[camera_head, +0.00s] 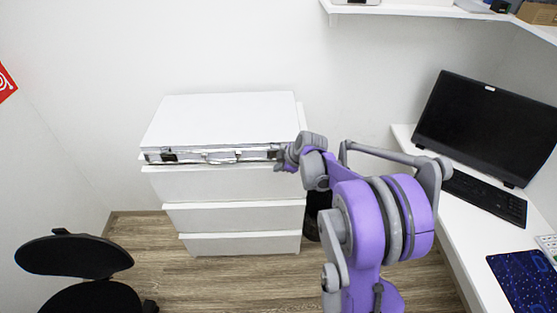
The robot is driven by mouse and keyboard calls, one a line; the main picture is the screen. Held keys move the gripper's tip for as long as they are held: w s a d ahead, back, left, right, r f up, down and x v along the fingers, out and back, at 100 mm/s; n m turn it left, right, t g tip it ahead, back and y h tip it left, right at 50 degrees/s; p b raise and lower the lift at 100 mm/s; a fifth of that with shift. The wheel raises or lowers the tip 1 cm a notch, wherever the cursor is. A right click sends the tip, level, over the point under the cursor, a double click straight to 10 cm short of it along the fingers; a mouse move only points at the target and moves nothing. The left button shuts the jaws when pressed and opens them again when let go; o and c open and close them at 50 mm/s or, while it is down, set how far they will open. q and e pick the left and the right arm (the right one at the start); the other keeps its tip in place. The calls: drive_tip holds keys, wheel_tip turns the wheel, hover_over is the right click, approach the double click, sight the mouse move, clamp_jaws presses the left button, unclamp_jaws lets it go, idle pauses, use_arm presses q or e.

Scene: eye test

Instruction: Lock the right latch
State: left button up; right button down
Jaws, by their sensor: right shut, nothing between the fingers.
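A white case (222,118) with a metal front edge lies closed on top of a white drawer cabinet. Its handle (221,157) sits in the middle of the front edge. The left latch (168,157) shows as a small dark and silver patch. The right latch is mostly hidden behind my right gripper (280,160), so I cannot tell its state. My right gripper is shut and empty at the right end of the case's front edge; whether it touches the case is unclear. My left gripper is not in view.
The cabinet has several white drawers (232,217) below the case. A black chair (75,256) stands at the lower left. On the right, a white desk (459,225) holds a monitor (487,127) and a keyboard (486,197). A white shelf (420,12) hangs above.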

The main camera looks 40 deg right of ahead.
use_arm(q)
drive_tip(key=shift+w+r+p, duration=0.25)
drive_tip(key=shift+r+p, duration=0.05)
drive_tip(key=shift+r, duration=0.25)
use_arm(e)
drive_tip(key=w+d, duration=0.2)
drive_tip(key=w, duration=0.1)
drive_tip(key=shift+f, duration=0.1)
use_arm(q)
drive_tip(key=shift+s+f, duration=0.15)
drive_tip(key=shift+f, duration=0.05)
use_arm(e)
drive_tip(key=shift+d, duration=0.1)
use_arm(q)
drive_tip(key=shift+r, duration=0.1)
use_arm(e)
drive_tip(key=shift+w, duration=0.15)
